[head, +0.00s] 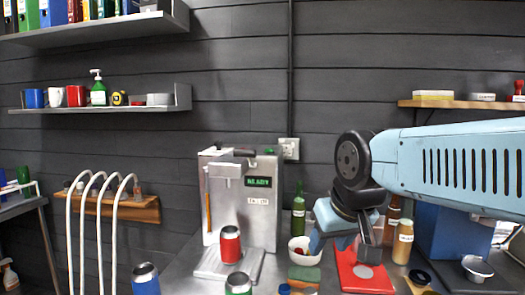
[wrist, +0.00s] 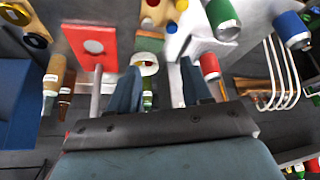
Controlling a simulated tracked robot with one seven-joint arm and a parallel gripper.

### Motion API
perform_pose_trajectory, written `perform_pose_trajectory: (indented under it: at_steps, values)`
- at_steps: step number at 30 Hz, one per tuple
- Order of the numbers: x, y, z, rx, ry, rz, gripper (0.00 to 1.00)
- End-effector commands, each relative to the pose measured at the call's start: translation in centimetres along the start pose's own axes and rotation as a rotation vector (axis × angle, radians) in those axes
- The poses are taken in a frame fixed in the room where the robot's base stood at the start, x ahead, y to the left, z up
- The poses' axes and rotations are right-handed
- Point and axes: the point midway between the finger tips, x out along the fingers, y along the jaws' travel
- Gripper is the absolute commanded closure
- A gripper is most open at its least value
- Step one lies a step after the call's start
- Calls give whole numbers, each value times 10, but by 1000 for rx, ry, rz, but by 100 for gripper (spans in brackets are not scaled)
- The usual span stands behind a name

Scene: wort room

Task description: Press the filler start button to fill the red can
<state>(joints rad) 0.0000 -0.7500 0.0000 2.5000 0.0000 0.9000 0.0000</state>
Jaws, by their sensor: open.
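The filler (head: 248,212) is a grey metal machine against the back wall with a green READY display (head: 259,182). The red can (head: 230,245) stands upright on the filler's base, below the spout; it also shows in the wrist view (wrist: 209,66). A small green spot (head: 269,150) sits on top of the filler; I cannot tell whether it is the start button. My gripper (head: 343,240) is right of the filler, above the red mat. Its two fingers are apart with nothing held between them in the wrist view (wrist: 157,85).
A white bowl (head: 298,246), a green sponge (head: 304,273) and a green bottle (head: 298,212) stand between filler and gripper. A blue can (head: 145,279) and a green can (head: 238,284) are in front. The red mat (head: 352,278) lies below my gripper. White hoses (head: 118,230) hang left.

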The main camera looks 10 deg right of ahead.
Motion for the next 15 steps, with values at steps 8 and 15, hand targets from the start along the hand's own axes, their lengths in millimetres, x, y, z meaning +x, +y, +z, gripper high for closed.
perform_pose_trajectory:
  at_steps: [8,15]
  values:
    - [0,0,0,0,0,0,78]
    - [0,0,0,0,0,0,100]
